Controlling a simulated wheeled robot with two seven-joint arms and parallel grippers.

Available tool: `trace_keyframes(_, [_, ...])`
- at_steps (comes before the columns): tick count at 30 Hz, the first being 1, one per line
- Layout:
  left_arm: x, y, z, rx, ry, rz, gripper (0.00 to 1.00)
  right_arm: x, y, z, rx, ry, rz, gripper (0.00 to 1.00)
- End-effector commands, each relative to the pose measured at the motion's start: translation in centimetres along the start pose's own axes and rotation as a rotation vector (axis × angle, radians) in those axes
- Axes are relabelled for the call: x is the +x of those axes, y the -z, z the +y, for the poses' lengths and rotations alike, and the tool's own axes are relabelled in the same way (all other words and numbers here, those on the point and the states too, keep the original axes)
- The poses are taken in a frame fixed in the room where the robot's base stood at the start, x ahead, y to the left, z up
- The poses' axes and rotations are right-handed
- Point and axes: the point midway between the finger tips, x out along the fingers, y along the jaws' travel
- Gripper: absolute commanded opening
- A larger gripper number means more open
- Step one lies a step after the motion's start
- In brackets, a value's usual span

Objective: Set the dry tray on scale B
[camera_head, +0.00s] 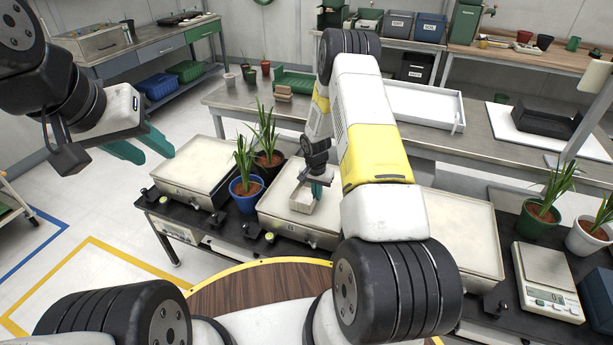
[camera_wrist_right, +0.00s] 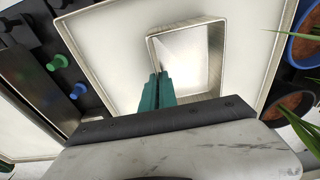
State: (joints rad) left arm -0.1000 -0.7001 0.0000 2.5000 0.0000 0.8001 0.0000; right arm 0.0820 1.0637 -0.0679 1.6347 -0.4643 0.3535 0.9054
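The dry tray is a small, pale, open box (camera_head: 302,203), held by my right gripper (camera_head: 318,188) over the plate of the middle scale (camera_head: 272,205). In the right wrist view, the tray (camera_wrist_right: 215,60) lies within the outline of the pale scale plate (camera_wrist_right: 108,60). The teal fingers (camera_wrist_right: 158,90) are close together at the tray's near wall. I cannot tell whether the tray's underside touches the plate. The middle scale has a small mark on its front that looks like B. My left gripper (camera_head: 147,146) is open and empty, in the air at left.
Another large scale (camera_head: 195,165) stands to the left and one (camera_head: 465,235) to the right. A blue-potted plant (camera_head: 246,188) and a dark-potted plant (camera_head: 268,160) stand between the left and middle scales. A small digital scale (camera_head: 545,270) stands at far right.

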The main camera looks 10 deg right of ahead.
Motion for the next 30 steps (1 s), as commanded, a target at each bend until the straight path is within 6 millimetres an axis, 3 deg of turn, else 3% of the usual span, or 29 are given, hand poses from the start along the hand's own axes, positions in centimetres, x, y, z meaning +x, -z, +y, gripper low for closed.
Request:
trace_keyframes(11, [0.0, 0.0, 0.0, 0.0, 0.0, 0.0, 0.36, 0.7, -0.1, 0.0, 0.0, 0.001, 0.001, 0.0])
trace_keyframes(15, [0.0, 0.0, 0.0, 0.0, 0.0, 0.0, 0.36, 0.7, -0.1, 0.0, 0.0, 0.001, 0.001, 0.24])
trace_keyframes(25, [0.0, 0.0, 0.0, 0.0, 0.0, 0.0, 0.36, 0.6, 0.0, 0.0, 0.001, 0.001, 0.001, 0.24])
trace_keyframes(30, [0.0, 0.0, 0.0, 0.0, 0.0, 0.0, 0.36, -1.3, 0.1, 0.0, 0.001, 0.002, 0.003, 0.24])
